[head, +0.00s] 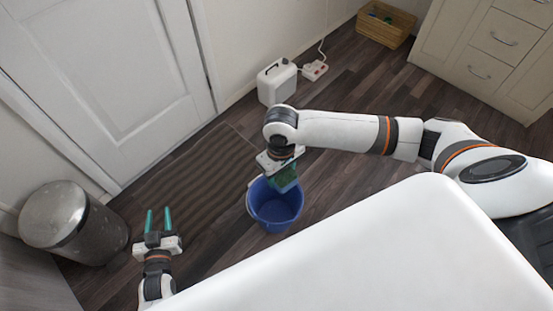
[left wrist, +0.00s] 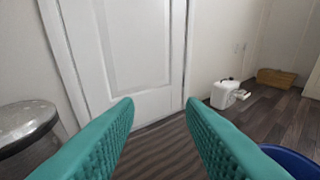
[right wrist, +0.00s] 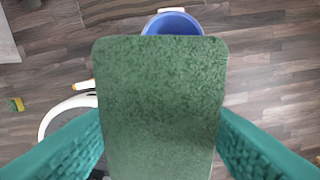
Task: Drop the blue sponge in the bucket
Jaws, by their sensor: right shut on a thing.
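My right gripper (head: 283,174) is shut on a sponge (right wrist: 160,105), which shows a green face in the right wrist view; I see no blue on it. In the head view the held sponge (head: 287,182) hangs above the back part of the blue bucket (head: 275,212), which stands on the floor. In the right wrist view the bucket (right wrist: 172,23) is at the top, partly hidden behind the sponge. My left gripper (head: 159,219) is open and empty, left of the bucket; its spread fingers also show in the left wrist view (left wrist: 160,102).
A metal bin (head: 75,222) stands at the left by the white door (head: 110,75). A ribbed dark mat (head: 190,180) lies before the door. A white canister (head: 277,82), a power strip (head: 314,70) and a wooden crate (head: 386,22) are at the back. A white surface (head: 380,260) fills the front.

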